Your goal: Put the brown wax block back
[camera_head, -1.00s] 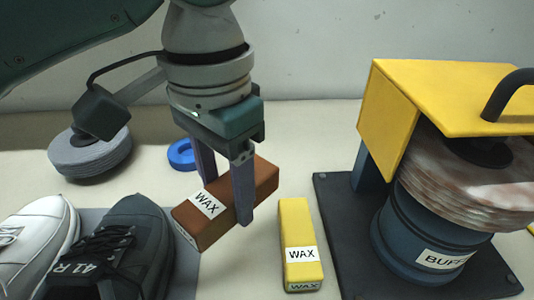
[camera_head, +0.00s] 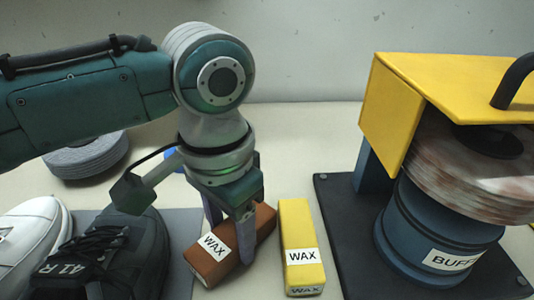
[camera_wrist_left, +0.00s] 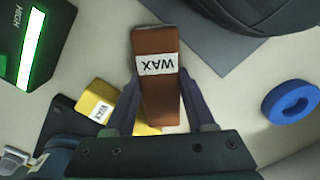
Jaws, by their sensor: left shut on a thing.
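The brown wax block (camera_head: 228,245) has a white WAX label and lies tilted in the picture, left of the yellow wax block. My left gripper (camera_head: 231,243) points down and is shut on the brown block, one finger on each side. In the left wrist view the brown block (camera_wrist_left: 157,95) sits between the two fingers (camera_wrist_left: 159,108). It looks at or close to the table top; exact contact is hard to tell. The yellow wax block (camera_head: 301,250) stands just to its right, apart from it at the lower end. My right gripper is not in view.
A buffing machine (camera_head: 440,220) with a yellow hood stands on a dark base at right. A dark shoe (camera_head: 120,250) and a white shoe (camera_head: 30,240) rest on a grey mat at left. A grey disc stack (camera_head: 85,158) and a blue ring (camera_wrist_left: 291,102) lie behind.

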